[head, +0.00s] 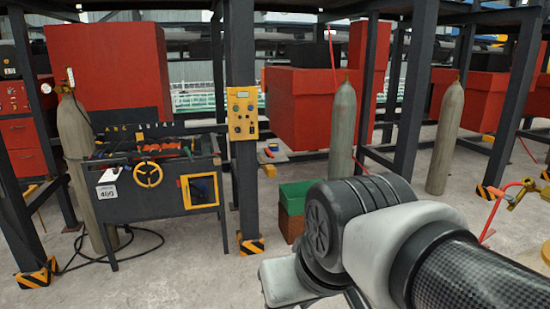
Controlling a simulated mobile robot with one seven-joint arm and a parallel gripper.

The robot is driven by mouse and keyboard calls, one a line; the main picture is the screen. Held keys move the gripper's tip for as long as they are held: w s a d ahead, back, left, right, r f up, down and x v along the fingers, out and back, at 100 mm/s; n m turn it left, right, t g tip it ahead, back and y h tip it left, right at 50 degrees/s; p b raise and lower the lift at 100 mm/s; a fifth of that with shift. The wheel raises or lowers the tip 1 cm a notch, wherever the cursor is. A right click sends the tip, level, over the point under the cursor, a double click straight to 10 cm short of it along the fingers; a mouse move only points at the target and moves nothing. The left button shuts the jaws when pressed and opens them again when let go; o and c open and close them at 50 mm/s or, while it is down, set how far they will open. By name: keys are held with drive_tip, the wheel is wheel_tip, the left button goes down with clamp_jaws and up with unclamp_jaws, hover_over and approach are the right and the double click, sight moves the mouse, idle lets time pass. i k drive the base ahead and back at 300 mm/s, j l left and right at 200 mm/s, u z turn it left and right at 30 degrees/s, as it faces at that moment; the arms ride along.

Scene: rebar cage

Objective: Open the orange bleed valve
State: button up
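A yellow-orange handwheel (148,174) is on the front of a dark machine bench (150,213) at left in the head view. It is the nearest match I see for the orange bleed valve, but I cannot tell that it is this valve. A yellow fitting (522,194) by a red hose shows at the far right edge, partly cut off. I cannot tell whether any valve is open or closed. My arm crosses the lower right of the view. My gripper is not visible, so its state does not show.
Black posts with striped feet stand around the bench; one carries a yellow control box (242,113). Grey cylinders stand at left (75,140), middle (342,128) and right (444,140). A green-topped box (294,197) stands behind my arm. A black cable lies on the concrete floor, otherwise clear in front.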

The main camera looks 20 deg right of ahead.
sight(497, 194)
drive_tip(key=i+z, duration=0.2)
drive_tip(key=i, duration=0.25)
drive_tip(key=i+j+z, duration=0.25)
drive_tip(key=i, duration=0.2)
drive_tip(key=i+j+z, duration=0.2)
drive_tip(key=i, duration=0.2)
drive_tip(key=i+z, duration=0.15)
drive_tip(key=z, duration=0.25)
drive_tip(key=i+j+z, duration=0.1)
drive_tip(key=z, duration=0.25)
drive_tip(key=i+j+z, duration=0.1)
drive_tip(key=z, duration=0.3)
drive_tip(key=i+j+z, duration=0.2)
drive_tip(key=z, duration=0.2)
drive_tip(key=i+z, duration=0.25)
drive_tip(key=z, duration=0.15)
drive_tip(key=i+j+z, duration=0.15)
drive_tip(key=z, duration=0.25)
drive_tip(key=i+j+z, duration=0.35)
drive_tip(key=k+l, duration=0.05)
drive_tip(key=l, duration=0.05)
